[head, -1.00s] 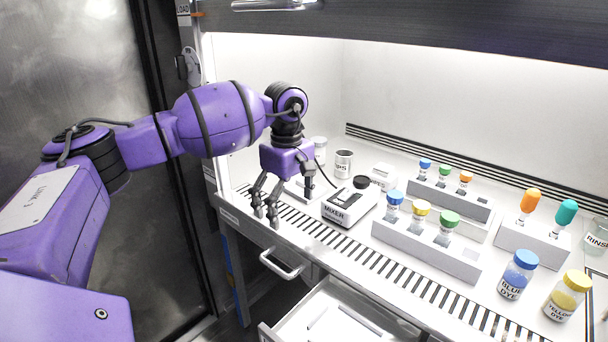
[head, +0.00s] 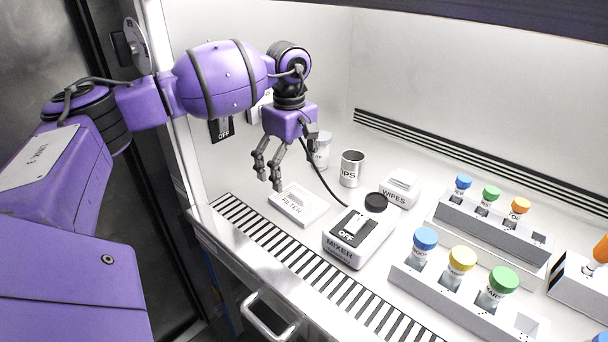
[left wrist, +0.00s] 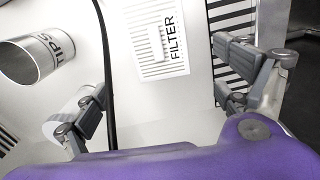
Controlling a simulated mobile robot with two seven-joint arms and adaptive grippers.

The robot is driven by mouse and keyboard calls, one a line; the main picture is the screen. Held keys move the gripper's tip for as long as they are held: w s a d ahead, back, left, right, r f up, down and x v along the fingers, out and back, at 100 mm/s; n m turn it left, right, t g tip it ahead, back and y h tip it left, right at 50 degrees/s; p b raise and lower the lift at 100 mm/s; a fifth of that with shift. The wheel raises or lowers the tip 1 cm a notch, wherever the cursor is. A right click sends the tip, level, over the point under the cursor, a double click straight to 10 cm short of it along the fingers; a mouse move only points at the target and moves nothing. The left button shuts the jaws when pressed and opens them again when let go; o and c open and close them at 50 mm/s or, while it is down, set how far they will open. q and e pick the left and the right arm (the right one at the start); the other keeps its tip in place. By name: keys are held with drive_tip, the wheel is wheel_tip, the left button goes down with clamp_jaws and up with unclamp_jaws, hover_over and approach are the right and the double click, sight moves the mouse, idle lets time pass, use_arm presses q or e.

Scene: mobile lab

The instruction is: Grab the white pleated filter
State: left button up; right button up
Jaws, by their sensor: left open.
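The white pleated filter (head: 298,205) lies flat on the cabinet's work surface, left of the mixer, with the word FILTER along its front. In the left wrist view the filter (left wrist: 156,62) shows its pleats and a small raised tab, beyond and between the open fingers. My left gripper (head: 267,184) is open and empty. It hangs above the surface, a little left of and behind the filter, apart from it. The fingers of my left gripper also show in the left wrist view (left wrist: 165,95). My right gripper is not in view.
The mixer (head: 341,252) stands right of the filter, its black cable curving up behind the filter. A TIPS cup (head: 351,169) and a WIPES box (head: 398,189) stand behind. Vial racks (head: 452,293) are at the right. A slotted grille (head: 285,265) runs along the front.

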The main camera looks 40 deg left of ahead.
sight(295, 193)
use_arm(q)
drive_tip(key=shift+s+d+f, duration=0.1)
drive_tip(key=shift+d+f, duration=0.05)
drive_tip(key=shift+f, duration=0.5)
drive_tip(key=shift+s+d+f, duration=0.1)
drive_tip(key=shift+f, duration=0.5)
drive_tip(key=f, duration=0.3)
drive_tip(key=shift+d+f, duration=0.35)
drive_tip(key=shift+d, duration=0.05)
drive_tip(key=shift+w+f, duration=0.1)
drive_tip(key=shift+f, duration=0.35)
drive_tip(key=shift+c, duration=0.5)
drive_tip(key=c, duration=1.2)
drive_tip(key=shift+o, duration=0.2)
